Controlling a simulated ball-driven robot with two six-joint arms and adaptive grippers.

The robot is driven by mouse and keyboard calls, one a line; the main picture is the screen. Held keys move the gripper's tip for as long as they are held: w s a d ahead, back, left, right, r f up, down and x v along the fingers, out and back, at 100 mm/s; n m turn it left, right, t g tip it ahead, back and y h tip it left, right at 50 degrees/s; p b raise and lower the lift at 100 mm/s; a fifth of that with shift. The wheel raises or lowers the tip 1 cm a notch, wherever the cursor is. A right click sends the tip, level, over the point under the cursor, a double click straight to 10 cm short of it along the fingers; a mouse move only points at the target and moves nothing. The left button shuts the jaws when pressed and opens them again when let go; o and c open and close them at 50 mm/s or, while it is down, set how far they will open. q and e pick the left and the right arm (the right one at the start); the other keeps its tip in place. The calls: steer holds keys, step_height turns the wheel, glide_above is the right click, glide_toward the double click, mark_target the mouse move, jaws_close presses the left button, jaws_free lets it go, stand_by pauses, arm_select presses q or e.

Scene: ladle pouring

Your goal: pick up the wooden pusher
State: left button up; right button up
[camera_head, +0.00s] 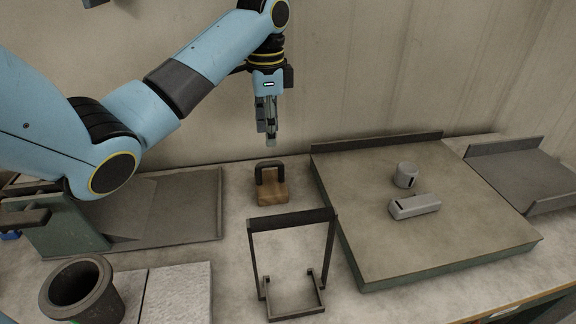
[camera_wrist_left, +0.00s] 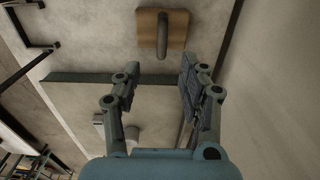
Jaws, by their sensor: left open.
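The wooden pusher (camera_head: 271,190) is a small brown wooden block with a dark arched handle. It stands upright on the light bench top, left of the large raised plate. My left gripper (camera_head: 268,125) hangs above it, pointing down, open and empty, with a clear gap between the fingertips and the handle. In the left wrist view the pusher (camera_wrist_left: 162,30) lies beyond the open fingers of the left gripper (camera_wrist_left: 158,85), near the top edge of the picture. My right gripper is not in view.
A dark metal frame stand (camera_head: 291,216) stands just in front of the pusher. The raised plate (camera_head: 440,240) carries a grey cylinder (camera_head: 406,175) and a grey block (camera_head: 414,206). A dark crucible (camera_head: 80,288) stands at the front left. The wall rises close behind.

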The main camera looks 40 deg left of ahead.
mark_target(269, 162)
arm_select(q)
steer(key=f, duration=0.4)
steer(key=shift+s, duration=0.25)
steer(key=shift+w+f, duration=0.15)
steer(key=shift+f, duration=0.5)
steer(key=f, duration=0.4)
steer(key=shift+w+a+f+p, duration=0.1)
steer(key=shift+a+f+p, duration=0.1)
steer(key=shift+f+p, duration=0.1)
jaws_close()
steer(key=shift+d, duration=0.1)
